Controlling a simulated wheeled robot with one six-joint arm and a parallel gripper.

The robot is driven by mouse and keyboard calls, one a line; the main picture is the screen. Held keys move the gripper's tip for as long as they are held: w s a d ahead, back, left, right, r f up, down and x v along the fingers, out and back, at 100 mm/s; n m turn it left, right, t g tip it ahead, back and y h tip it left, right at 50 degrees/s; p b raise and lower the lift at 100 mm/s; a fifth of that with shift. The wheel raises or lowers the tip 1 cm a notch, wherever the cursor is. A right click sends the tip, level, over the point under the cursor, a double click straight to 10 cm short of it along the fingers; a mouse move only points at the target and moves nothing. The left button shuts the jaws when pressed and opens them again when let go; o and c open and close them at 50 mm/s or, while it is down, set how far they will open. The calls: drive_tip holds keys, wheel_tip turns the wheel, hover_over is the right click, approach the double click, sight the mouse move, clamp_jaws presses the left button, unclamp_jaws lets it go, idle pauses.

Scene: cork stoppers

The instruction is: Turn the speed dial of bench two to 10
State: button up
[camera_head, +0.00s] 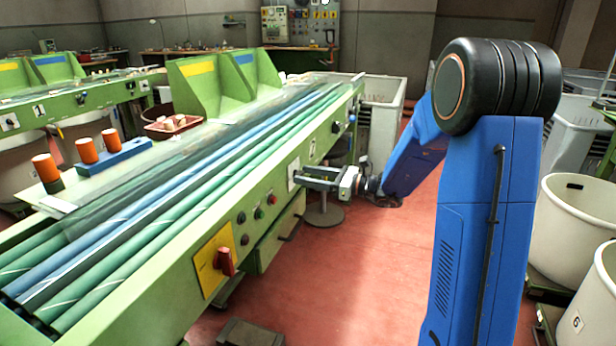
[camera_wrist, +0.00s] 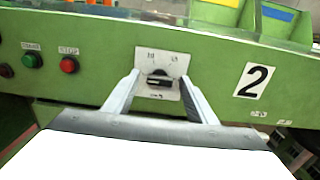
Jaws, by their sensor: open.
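The speed dial (camera_wrist: 160,82) is a dark knob on a white plate (camera_wrist: 162,62) with small marks too blurred to read. The plate is on the green front of bench two, left of the black "2" label (camera_wrist: 254,80). My gripper (camera_wrist: 160,80) is open, with one finger on each side of the knob. I cannot tell whether the fingers touch it. In the head view my gripper (camera_head: 299,176) reaches the bench front at the white plate (camera_head: 293,174), and the knob is too small to make out there. The pointer setting is unreadable.
Green (camera_wrist: 32,60) and red (camera_wrist: 69,65) buttons sit left of the dial. A red switch on a yellow plate (camera_head: 211,260) is nearer on the bench front. A stool (camera_head: 325,214) stands under the bench.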

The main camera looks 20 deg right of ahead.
drive_tip(key=shift+a, duration=0.1)
drive_tip(key=c, duration=1.1)
drive_tip(key=shift+m, duration=0.3)
drive_tip(key=m, duration=0.5)
drive_tip(key=shift+w, duration=0.15)
drive_tip(key=m, duration=0.6)
drive_tip(key=shift+f, duration=0.1)
drive_tip(key=o, duration=1.1)
